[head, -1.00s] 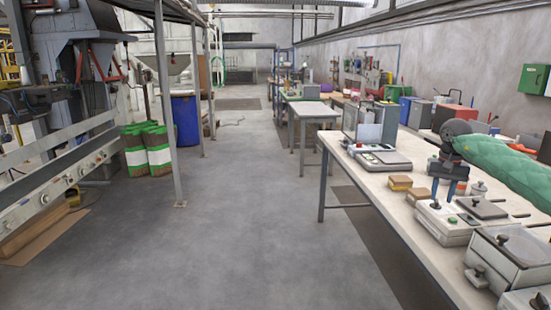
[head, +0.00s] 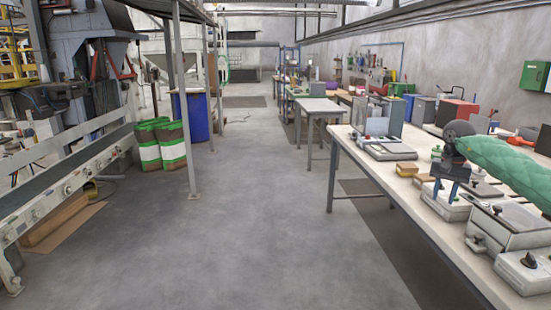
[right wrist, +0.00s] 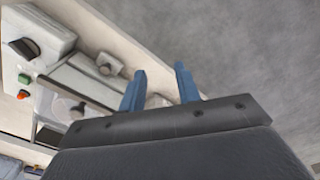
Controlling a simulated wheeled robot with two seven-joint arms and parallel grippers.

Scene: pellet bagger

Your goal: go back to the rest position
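My right gripper (head: 446,194) hangs from my green-sleeved arm over the long workbench (head: 392,180) at the right, fingers pointing down. In the right wrist view its two blue fingers (right wrist: 160,88) stand apart with nothing between them. In the head view the fingers appear in front of a white bench device (head: 440,208); I cannot tell the height between them. The left gripper is not in view.
A grey box-like device (head: 512,228) and a low white device (head: 525,270) stand on the near bench. A scale (head: 388,151) sits farther along it. Green-and-white bags (head: 172,152) and a blue drum (head: 197,116) stand at left. The middle floor is clear.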

